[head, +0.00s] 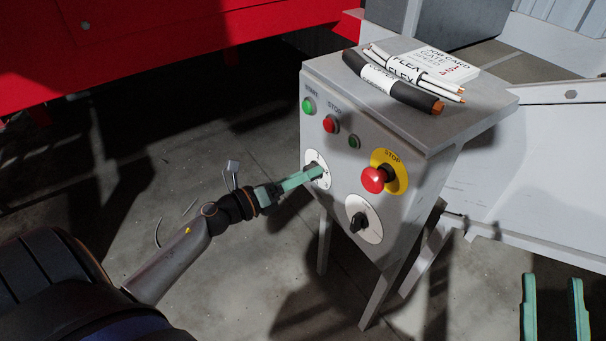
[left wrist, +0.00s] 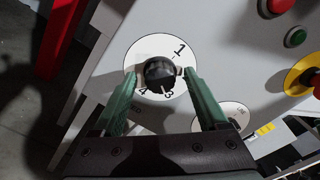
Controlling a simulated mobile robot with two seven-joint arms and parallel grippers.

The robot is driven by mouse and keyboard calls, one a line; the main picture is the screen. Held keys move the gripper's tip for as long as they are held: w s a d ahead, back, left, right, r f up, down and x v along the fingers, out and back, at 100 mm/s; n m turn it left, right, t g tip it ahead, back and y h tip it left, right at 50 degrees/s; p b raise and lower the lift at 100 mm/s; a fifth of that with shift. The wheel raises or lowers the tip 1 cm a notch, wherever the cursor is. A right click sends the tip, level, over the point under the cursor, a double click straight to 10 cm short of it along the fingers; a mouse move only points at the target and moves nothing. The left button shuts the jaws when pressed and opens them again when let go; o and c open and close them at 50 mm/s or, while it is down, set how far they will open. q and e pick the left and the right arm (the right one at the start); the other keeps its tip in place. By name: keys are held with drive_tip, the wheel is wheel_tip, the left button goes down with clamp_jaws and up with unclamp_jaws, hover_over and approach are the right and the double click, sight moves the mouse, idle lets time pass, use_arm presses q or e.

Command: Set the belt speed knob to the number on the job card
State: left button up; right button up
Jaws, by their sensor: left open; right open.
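The control box (head: 345,190) has two black knobs on white dials. My left gripper (head: 318,172) is at the left dial (head: 310,157), with its open fingers on either side of the knob. In the left wrist view the black knob (left wrist: 160,72) sits between the fingertips (left wrist: 162,84); I cannot tell whether they touch it. Its white dial (left wrist: 145,50) shows 1, 3 and 4; the pointer's setting is unclear. My right gripper (head: 553,290) is open and empty at bottom right.
The second knob (head: 359,222) is on a dial at lower right. A red emergency stop (head: 375,179) on a yellow disc, a green button (head: 308,105) and a red button (head: 330,124) are close by. Cable pieces (head: 392,82) lie on top. Floor at left is mostly clear.

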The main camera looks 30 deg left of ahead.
use_arm(q)
drive_tip(key=shift+c, duration=0.3)
clamp_jaws()
idle(0.4)
